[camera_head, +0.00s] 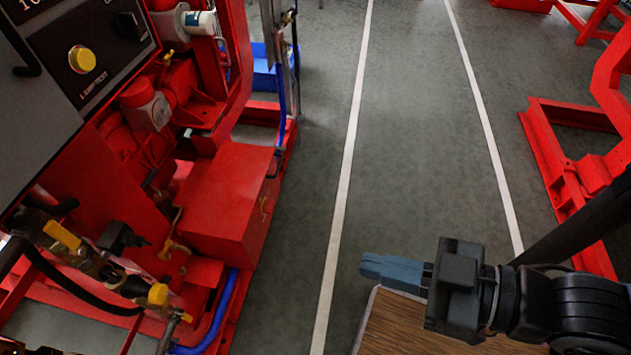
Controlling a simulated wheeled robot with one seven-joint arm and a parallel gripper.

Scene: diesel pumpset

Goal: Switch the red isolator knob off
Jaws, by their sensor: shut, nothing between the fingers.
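I cannot make out a red isolator knob for certain in the head view. The grey control panel (30,110) at the upper left carries a yellow lamp test button (82,60) and a black switch (130,22). A red round part with a grey face (150,108) sits lower, among the red machinery. My gripper (366,267) is at the lower right, its blue-grey fingers shut and empty, pointing left. It is well apart from the panel and the pumpset.
The red pumpset frame (230,190) fills the left, with yellow-handled valves (62,235) and a blue hose (222,310) low down. A wooden surface (395,330) lies below my gripper. Another red frame (550,150) stands at right. The grey floor (420,130) between is clear.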

